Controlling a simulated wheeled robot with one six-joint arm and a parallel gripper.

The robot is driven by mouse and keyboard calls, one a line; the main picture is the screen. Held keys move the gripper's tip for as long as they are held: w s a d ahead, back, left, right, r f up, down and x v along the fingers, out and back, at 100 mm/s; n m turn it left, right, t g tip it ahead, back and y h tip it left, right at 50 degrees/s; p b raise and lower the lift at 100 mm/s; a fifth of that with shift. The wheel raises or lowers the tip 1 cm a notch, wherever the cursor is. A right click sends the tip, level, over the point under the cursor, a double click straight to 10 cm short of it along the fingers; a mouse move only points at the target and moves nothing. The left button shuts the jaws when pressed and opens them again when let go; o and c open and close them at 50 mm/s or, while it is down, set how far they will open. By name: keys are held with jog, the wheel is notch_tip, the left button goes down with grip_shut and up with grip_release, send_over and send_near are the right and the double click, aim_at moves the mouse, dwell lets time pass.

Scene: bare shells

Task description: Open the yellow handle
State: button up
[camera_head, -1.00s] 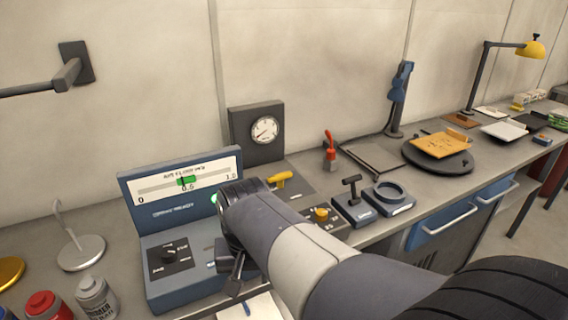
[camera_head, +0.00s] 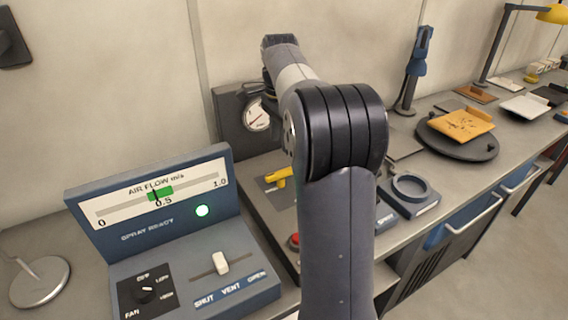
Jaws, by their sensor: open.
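The yellow handle (camera_head: 278,178) is a short lever on a grey panel (camera_head: 258,205), to the right of the blue air flow console. It lies roughly level, its thin end to the left and its thicker end to the right, just left of my arm. My gripper (camera_head: 270,104) hangs below my wrist, in front of the round gauge and above the handle in the picture, apart from it. Only a dark part of it shows; my arm hides much of it. It is open and I see nothing held.
The blue console (camera_head: 150,250) has a white slider (camera_head: 221,263) and a green light. The gauge box (camera_head: 232,122) stands behind the handle. A red button (camera_head: 294,240) and a blue ring holder (camera_head: 410,188) are near my arm. A turntable (camera_head: 455,140) stands farther right.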

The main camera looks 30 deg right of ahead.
aim_at(281, 171)
notch_tip(281, 171, down, 10)
jog(key=shift+s, duration=0.1)
jog(key=shift+c, duration=0.4)
grip_shut()
